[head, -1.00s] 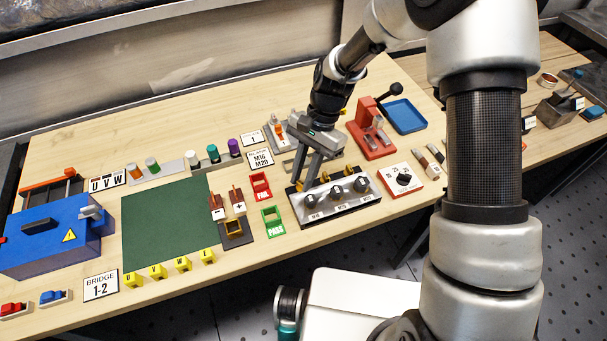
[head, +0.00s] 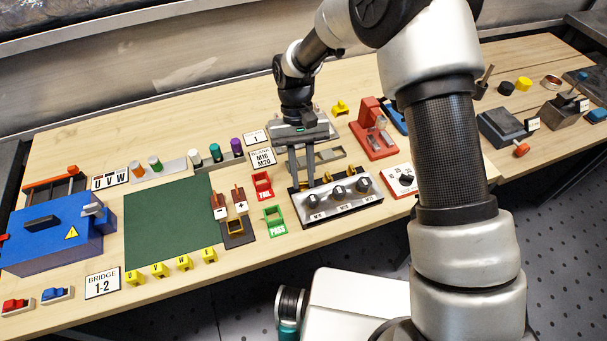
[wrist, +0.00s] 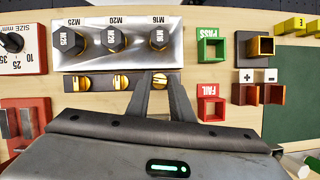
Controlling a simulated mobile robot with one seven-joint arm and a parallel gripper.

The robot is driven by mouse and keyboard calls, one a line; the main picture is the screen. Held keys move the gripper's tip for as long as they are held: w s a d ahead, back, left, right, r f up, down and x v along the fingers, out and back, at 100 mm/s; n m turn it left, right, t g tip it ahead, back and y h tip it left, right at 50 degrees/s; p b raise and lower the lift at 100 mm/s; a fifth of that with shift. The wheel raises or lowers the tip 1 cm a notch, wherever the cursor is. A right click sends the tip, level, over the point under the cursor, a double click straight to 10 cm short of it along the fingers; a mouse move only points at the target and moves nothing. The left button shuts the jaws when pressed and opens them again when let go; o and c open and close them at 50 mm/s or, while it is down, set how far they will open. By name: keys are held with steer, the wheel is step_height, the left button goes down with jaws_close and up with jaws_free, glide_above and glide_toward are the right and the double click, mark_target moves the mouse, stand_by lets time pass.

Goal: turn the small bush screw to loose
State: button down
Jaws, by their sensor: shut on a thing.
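The bush block (head: 338,200) has a steel face with three dark hex glands marked M16, M20 and M25. Behind them runs a dark strip with three brass slotted screws. The small bush screw (wrist: 160,79) is the one by the M16 gland (wrist: 158,39). My gripper (wrist: 160,88) points down at the strip, its two fingers closing in on this screw's head; it also shows in the head view (head: 301,184). It is shut on the screw, and the fingers partly cover it. The other brass screws, by M20 (wrist: 121,82) and M25 (wrist: 85,83), are clear of the fingers.
The green PASS holder (head: 274,221) and red FAIL holder (head: 262,185) stand just left of the block. A size knob (head: 405,181) is on the right, and a red press (head: 373,130) stands behind. The green mat (head: 168,222) is bare.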

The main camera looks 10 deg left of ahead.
steer(key=shift+n, duration=0.9)
steer(key=shift+t+h, duration=0.3)
steer(key=c, duration=1.6)
jaws_free()
steer(key=shift+o, duration=0.2)
steer(key=v, duration=1.7)
steer(key=shift+w+r+p, duration=0.2)
steer(key=shift+p, duration=0.1)
steer(key=shift+a, duration=0.1)
